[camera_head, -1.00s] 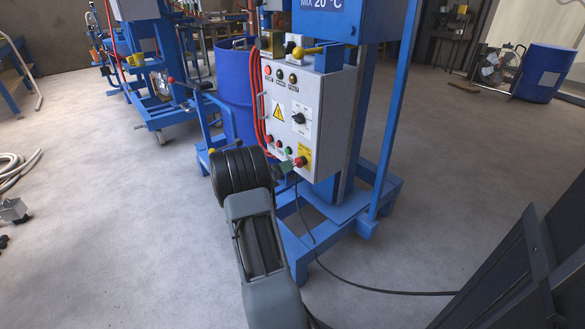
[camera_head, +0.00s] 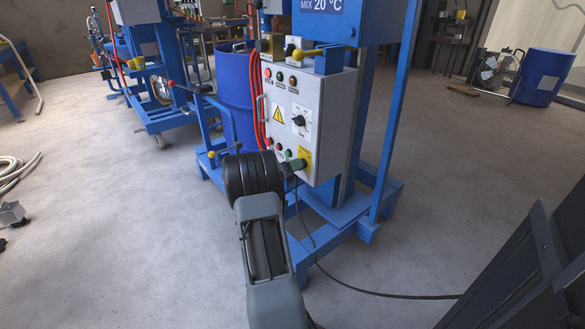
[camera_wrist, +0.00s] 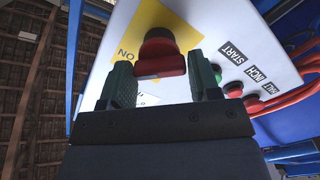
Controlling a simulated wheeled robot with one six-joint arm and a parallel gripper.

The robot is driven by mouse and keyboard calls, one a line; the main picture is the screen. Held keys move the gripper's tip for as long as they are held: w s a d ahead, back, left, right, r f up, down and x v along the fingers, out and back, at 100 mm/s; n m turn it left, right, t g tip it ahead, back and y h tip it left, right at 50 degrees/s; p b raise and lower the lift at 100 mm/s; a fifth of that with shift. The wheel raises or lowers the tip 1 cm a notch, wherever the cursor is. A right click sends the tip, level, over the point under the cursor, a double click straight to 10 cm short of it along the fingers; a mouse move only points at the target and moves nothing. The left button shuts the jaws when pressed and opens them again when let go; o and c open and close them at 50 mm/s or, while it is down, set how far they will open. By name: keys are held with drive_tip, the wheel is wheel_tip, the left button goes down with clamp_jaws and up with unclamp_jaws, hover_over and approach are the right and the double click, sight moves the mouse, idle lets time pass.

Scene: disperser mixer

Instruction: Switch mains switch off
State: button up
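A grey control panel (camera_head: 318,105) on the blue mixer carries a black rotary switch (camera_head: 299,120) on a white plate, right of a yellow warning triangle. No mains label is readable. A red knob (camera_wrist: 160,55) on a yellow plate (camera_wrist: 138,35) sits at the panel's lower corner. My gripper (camera_head: 295,165) is at that corner, below the rotary switch. In the wrist view its green fingers (camera_wrist: 160,76) stand apart, one on each side of the red knob. Whether they touch it cannot be told. In the head view my gripper hides the knob.
Small buttons (camera_head: 280,152) and a green START button (camera_wrist: 216,72) lie beside the red knob. Red cables (camera_head: 256,100) hang along the panel's left side. A blue drum (camera_head: 233,85) stands behind.

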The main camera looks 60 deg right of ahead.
drive_tip(key=c, duration=0.5)
drive_tip(key=shift+c, duration=0.2)
drive_tip(key=shift+f+n+p, duration=0.15)
drive_tip(key=shift+n+p, duration=0.95)
drive_tip(key=shift+n, duration=3.35)
drive_tip(key=shift+f+n+p, duration=0.15)
drive_tip(key=shift+n+p, duration=0.9)
drive_tip(key=shift+n, duration=3.4)
drive_tip(key=o, duration=0.9)
